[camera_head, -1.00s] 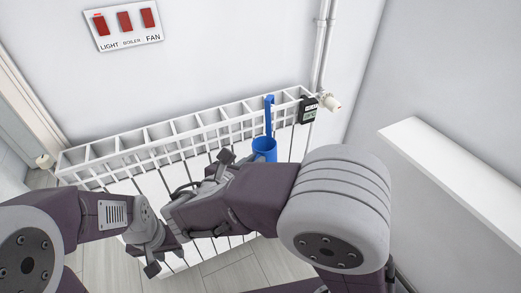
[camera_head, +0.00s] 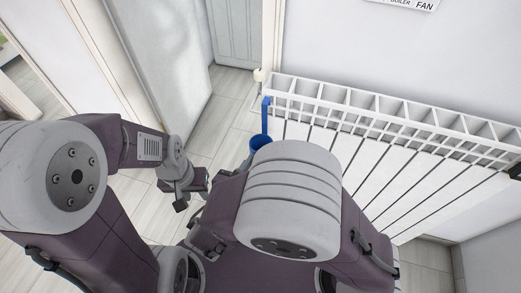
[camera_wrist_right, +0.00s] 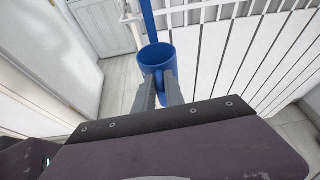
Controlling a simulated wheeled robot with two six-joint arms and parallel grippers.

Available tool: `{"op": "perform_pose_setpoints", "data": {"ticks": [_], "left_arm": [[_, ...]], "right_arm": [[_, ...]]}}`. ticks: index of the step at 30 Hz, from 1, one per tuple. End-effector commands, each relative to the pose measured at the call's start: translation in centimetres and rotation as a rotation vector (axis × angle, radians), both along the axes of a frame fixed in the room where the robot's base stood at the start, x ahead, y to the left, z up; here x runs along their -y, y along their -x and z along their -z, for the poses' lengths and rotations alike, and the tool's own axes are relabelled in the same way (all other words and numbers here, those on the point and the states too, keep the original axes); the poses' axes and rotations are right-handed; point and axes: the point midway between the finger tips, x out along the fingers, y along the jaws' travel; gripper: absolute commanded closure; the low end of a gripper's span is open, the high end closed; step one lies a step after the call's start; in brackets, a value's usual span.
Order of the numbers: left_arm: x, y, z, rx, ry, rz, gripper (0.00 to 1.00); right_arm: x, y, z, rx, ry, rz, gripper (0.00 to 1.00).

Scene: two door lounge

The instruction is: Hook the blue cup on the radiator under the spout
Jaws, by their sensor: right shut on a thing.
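The blue cup (camera_head: 258,142) has a tall flat strip rising from it with a bent top, and hangs upright by the radiator's left end. The white radiator (camera_head: 352,123) runs along the wall; I cannot tell whether the strip touches it. In the right wrist view the cup (camera_wrist_right: 156,57) is between the fingers of my right gripper (camera_wrist_right: 160,88), which is shut on its near side.
A white door frame (camera_head: 273,35) and a small white fitting (camera_head: 259,75) are by the radiator's left end. A grey door (camera_head: 235,33) and a pale panel (camera_head: 168,60) stand farther left. Bare plank floor (camera_head: 225,110) lies between them and the cup.

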Motion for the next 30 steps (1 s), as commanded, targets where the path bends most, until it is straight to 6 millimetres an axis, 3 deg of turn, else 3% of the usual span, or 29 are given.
{"op": "perform_pose_setpoints", "data": {"ticks": [5, 19, 30], "left_arm": [[0.0, 0.0, 0.1, 0.0, 0.0, 0.0, 0.64], [0.0, 0.0, 1.1, 0.0, 0.0, 0.0, 0.64], [0.0, 0.0, 1.1, 0.0, 0.0, 0.0, 0.64]], "right_arm": [[0.0, -0.2, 0.0, 0.003, -0.006, -0.002, 1.0], [1.4, -4.3, 0.0, 0.003, -0.006, 0.0, 1.0], [1.5, -4.8, -0.1, 0.003, -0.005, -0.001, 1.0]]}}
